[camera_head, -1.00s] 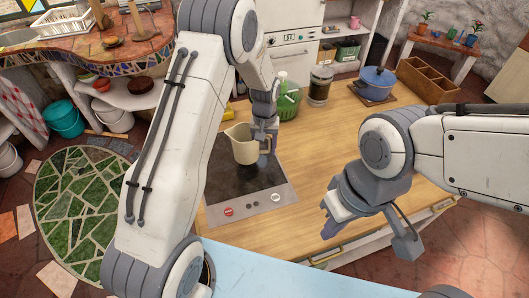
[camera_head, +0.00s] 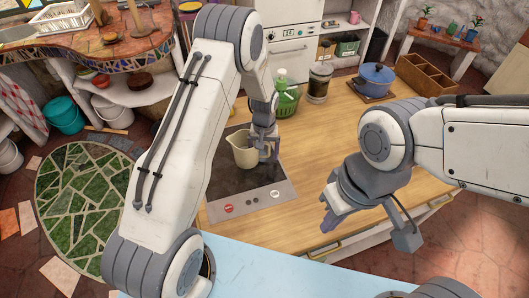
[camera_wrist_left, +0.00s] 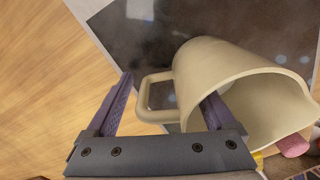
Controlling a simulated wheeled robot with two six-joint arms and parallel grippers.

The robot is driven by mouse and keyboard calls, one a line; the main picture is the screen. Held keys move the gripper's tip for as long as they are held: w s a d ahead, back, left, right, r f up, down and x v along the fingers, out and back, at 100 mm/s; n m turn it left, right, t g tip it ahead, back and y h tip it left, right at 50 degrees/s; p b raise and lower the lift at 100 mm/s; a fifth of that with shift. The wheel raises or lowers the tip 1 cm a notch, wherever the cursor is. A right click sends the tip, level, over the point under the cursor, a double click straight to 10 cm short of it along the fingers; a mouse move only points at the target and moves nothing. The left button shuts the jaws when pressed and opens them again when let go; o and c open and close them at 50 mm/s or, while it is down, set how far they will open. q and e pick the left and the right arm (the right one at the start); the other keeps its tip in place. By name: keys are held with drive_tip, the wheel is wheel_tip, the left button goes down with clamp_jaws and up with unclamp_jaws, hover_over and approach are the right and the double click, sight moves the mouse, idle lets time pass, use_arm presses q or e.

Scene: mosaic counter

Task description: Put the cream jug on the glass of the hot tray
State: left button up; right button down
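The cream jug (camera_head: 243,150) stands upright over the dark glass of the hot tray (camera_head: 232,181) and looks to be resting on it. In the left wrist view, the jug (camera_wrist_left: 215,75) shows its wide mouth and its handle. My left gripper (camera_head: 266,150) is at the handle side of the jug. In the left wrist view, its fingers (camera_wrist_left: 165,105) are spread wide, with the handle between them and clear space beside it. The right finger overlaps the jug's body. My right gripper (camera_head: 326,214) is empty above the counter's front; its finger gap is unclear.
A green basket with a bottle (camera_head: 286,102), a dark jar (camera_head: 319,84), a blue pot (camera_head: 376,79) and a wooden box (camera_head: 424,75) stand along the back of the wooden counter (camera_head: 325,145). The middle of the counter is clear. The tray's front panel (camera_head: 252,201) has buttons.

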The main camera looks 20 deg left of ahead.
use_arm(q)
drive_tip(key=shift+r, duration=0.15)
drive_tip(key=shift+w+r, duration=0.1)
drive_tip(key=shift+r, duration=0.1)
wheel_tip(320, 180, up, 11)
drive_tip(key=b, duration=0.3)
drive_tip(key=shift+d+r, duration=0.1)
drive_tip(key=s+d+r+m, duration=0.2)
drive_tip(key=s+d+r, duration=0.25)
drive_tip(key=s, duration=0.25)
drive_tip(key=s+d+r+m, duration=0.2)
drive_tip(key=s+d+r, duration=0.1)
drive_tip(key=s+d, duration=0.25)
drive_tip(key=s+r+m+h, duration=0.1)
drive_tip(key=s+m, duration=0.4)
drive_tip(key=s, duration=1.3)
drive_tip(key=shift+s+d+r+m, duration=0.25)
drive_tip(key=shift+d+r+m, duration=0.05)
drive_tip(key=shift+r, duration=0.2)
